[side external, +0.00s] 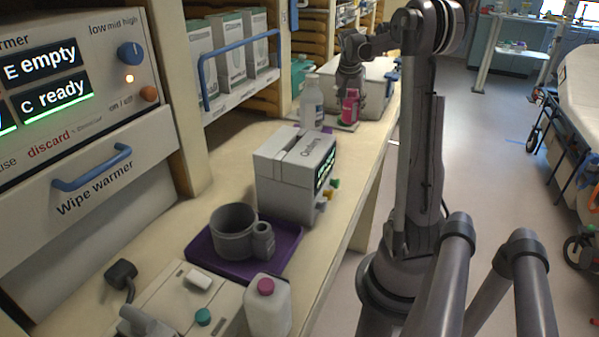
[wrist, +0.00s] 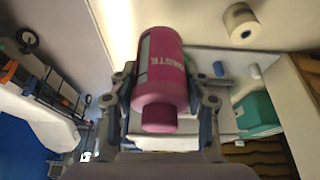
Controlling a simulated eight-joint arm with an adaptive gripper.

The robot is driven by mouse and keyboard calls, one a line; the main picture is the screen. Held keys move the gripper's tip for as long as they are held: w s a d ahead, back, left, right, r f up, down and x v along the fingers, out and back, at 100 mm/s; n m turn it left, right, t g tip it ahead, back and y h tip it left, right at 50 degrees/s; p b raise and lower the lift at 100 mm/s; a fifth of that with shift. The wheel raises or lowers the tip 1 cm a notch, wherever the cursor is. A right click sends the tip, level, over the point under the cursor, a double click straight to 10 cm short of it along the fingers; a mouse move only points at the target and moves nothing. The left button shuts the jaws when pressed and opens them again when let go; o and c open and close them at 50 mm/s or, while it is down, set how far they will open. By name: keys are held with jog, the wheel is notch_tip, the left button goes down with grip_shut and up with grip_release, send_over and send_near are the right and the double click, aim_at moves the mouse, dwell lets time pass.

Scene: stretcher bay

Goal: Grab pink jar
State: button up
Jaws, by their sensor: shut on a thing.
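The pink jar (side external: 350,108) is at the far end of the counter in the side external view. It sits on or just above a small light pad (side external: 341,126); I cannot tell whether they touch. My gripper (side external: 351,90) reaches down to it from above and is shut on it. In the wrist view the pink jar (wrist: 160,70), with white lettering and a narrower pink end, lies between the two fingers of my gripper (wrist: 163,88). The fingers press on both its sides. Part of the jar is hidden by the fingers in the side external view.
A white bottle (side external: 311,103) stands just left of the jar, close to my gripper. A pale bin (side external: 373,92) is behind it. A grey dispenser box (side external: 296,172), a purple tray (side external: 201,257) with a grey pot (side external: 232,235), and a pink-capped bottle (side external: 268,312) occupy the nearer counter.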

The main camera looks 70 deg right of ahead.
jog(key=shift+r, duration=1.1)
